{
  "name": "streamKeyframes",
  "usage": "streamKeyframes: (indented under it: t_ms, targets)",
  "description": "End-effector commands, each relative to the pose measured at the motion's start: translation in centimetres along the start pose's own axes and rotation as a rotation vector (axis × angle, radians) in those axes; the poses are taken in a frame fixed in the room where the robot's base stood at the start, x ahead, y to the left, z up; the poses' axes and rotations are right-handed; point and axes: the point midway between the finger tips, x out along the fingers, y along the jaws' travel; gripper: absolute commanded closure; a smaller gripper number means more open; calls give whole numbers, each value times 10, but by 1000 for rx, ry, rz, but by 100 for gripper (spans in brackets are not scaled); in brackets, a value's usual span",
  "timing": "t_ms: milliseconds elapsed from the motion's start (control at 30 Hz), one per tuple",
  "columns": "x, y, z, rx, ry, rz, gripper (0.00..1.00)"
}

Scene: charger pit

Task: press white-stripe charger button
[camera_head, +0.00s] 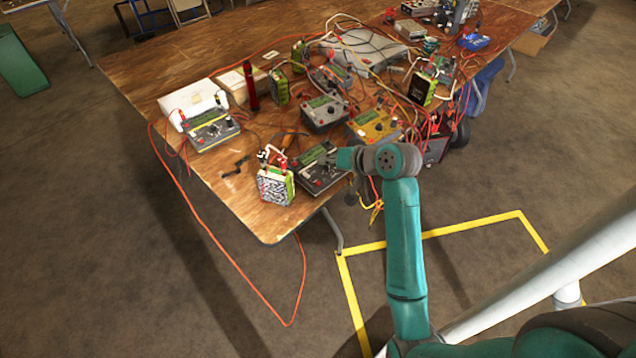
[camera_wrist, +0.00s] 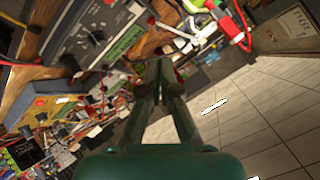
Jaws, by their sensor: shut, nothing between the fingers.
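Several chargers with green displays and knobs sit on the wooden table. The dark charger (camera_head: 320,170) at the near edge is closest to my gripper (camera_head: 338,158). I cannot clearly make out a white stripe on any charger. In the wrist view a dark charger (camera_wrist: 82,38) with a large knob and a green display lies at upper left, and my gripper (camera_wrist: 158,62) shows in the middle. Its fingers are shut and empty. Whether the fingertips touch anything cannot be told. A grey charger (camera_head: 323,113), a yellow charger (camera_head: 374,125) and a yellow-striped charger (camera_head: 210,130) stand further off.
A green-edged battery pack (camera_head: 275,185) with a black-and-white front stands beside the near charger. Red and black cables crowd the table, and an orange cable (camera_head: 205,225) hangs off its left side. A red cylinder (camera_head: 250,86) stands further back. The floor in front is open, with yellow tape (camera_head: 350,290).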

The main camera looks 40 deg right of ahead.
Motion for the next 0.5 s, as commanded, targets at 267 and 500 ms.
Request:
streamKeyframes:
  t_ms: [267,500]
  targets:
    - [22,16,17,1,-2,0,100]
    - [43,31,32,2,-1,0,100]
